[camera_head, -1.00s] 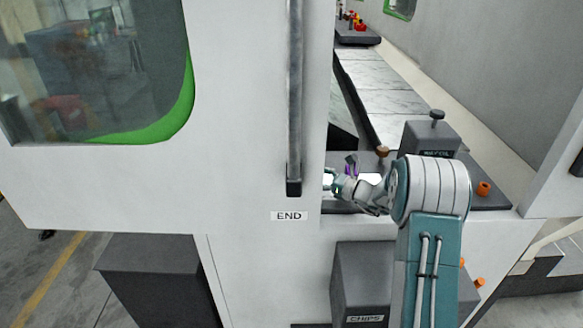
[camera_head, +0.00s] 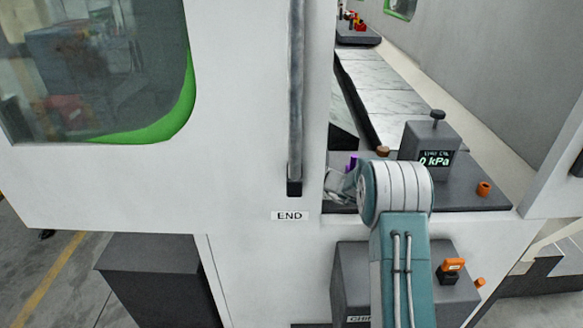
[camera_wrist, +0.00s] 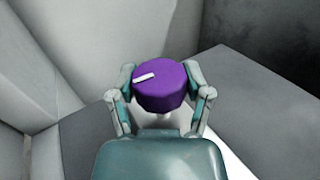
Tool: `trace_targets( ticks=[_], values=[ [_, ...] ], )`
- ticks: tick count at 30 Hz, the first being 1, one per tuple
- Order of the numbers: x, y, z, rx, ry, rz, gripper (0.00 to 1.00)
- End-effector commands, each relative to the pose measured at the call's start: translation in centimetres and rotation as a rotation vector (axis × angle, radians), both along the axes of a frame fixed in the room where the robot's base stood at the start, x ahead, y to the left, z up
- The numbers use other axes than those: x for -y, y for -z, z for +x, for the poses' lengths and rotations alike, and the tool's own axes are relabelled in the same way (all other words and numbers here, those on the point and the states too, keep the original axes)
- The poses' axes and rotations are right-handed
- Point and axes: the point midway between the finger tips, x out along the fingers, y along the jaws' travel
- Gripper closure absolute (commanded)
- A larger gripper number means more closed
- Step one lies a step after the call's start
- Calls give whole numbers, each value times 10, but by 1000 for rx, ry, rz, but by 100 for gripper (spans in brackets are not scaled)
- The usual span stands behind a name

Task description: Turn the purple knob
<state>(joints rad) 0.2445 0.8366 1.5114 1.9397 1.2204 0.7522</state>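The purple knob (camera_wrist: 166,88) is in the middle of the wrist view, a round cap with a white pointer line toward its upper left. My gripper (camera_wrist: 162,86) has one finger on each side of it, close against its sides. Whether both fingertips press on it is hard to tell. In the head view only a small purple part of the knob (camera_head: 351,163) shows above my wrist, on the dark shelf (camera_head: 470,195) beside the white machine panel.
A grey box with a "0 kPa" display (camera_head: 433,150) and a top knob stands right of my arm. Orange caps (camera_head: 484,188) and an orange switch (camera_head: 452,265) are nearby. The white panel with the END label (camera_head: 290,216) stands close at the left.

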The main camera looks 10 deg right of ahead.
Motion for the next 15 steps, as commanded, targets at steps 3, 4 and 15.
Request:
trace_targets(
  ticks=[3,4,15],
  values=[
    [0,0,1,0,2,0,87],
    [0,0,1,0,2,0,87],
    [0,0,1,0,91,1,87]
  ],
)
